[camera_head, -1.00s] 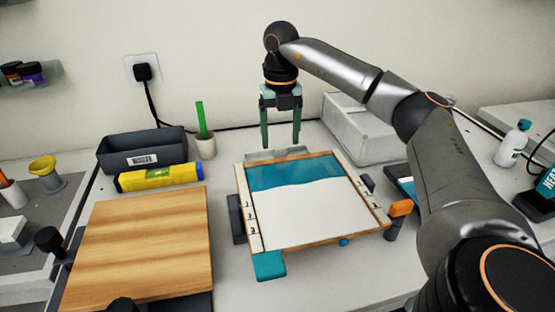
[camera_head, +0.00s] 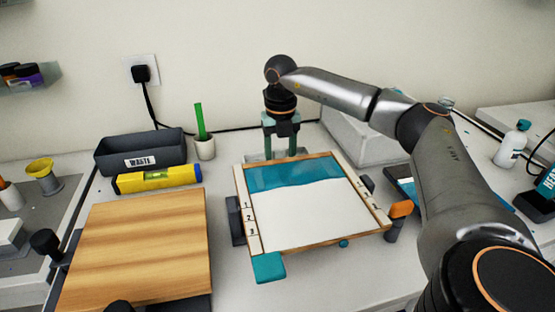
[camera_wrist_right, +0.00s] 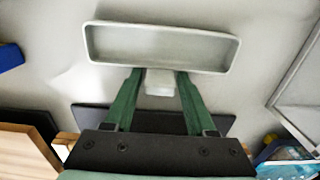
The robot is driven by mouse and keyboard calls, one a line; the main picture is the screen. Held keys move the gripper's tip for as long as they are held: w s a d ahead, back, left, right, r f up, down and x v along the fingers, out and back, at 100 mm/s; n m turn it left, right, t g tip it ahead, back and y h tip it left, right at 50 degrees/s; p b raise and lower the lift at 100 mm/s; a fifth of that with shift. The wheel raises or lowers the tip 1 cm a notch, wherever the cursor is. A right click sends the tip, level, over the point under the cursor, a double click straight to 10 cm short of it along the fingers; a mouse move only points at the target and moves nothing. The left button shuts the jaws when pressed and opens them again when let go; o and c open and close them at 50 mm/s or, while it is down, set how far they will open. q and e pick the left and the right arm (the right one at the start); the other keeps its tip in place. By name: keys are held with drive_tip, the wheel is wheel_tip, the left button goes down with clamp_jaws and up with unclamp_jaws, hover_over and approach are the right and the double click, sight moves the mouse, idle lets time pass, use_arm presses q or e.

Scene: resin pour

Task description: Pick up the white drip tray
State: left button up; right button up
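The white drip tray (camera_head: 254,156) sits on the bench just behind the framed resin panel, partly hidden by it and by my right gripper. In the right wrist view the tray (camera_wrist_right: 160,33) is a shallow, pale grey-white trough with a small tab (camera_wrist_right: 160,84) on its near side. My right gripper (camera_head: 281,155) points down at the tray with its green fingers apart. In the right wrist view the fingertips (camera_wrist_right: 159,72) stand on either side of the tab, with a narrow gap showing. My left gripper is not in view.
The framed panel (camera_head: 310,215), with teal and white areas, lies in front of the tray. A wooden board (camera_head: 140,245), yellow level (camera_head: 158,179), dark waste bin (camera_head: 141,153) and cup with a green stick (camera_head: 204,148) are left. A pale box (camera_head: 358,135) stands right.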

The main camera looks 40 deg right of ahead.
sight(280, 151)
clamp_jaws()
drive_tip(key=shift+r, duration=0.15)
idle(0.4)
drive_tip(key=shift+r, duration=0.25)
wheel_tip(280, 151, up, 2)
drive_tip(key=shift+w+r, duration=0.1)
drive_tip(key=shift+r, duration=0.05)
drive_tip(key=s+a+r, duration=0.1)
drive_tip(key=a+r, duration=0.2)
drive_tip(key=a, duration=0.1)
drive_tip(key=s+a+r, duration=0.1)
drive_tip(key=a+r, duration=0.2)
drive_tip(key=a, duration=0.1)
drive_tip(key=s+a+r+p, duration=0.1)
drive_tip(key=a+r, duration=0.2)
drive_tip(key=a, duration=0.1)
drive_tip(key=shift+a+r, duration=0.2)
drive_tip(key=shift+r, duration=0.1)
drive_tip(key=shift+s+a+r, duration=0.15)
drive_tip(key=shift+a+r, duration=0.05)
drive_tip(key=shift+a, duration=0.35)
drive_tip(key=shift+s+a, duration=0.1)
drive_tip(key=shift+a, duration=0.05)
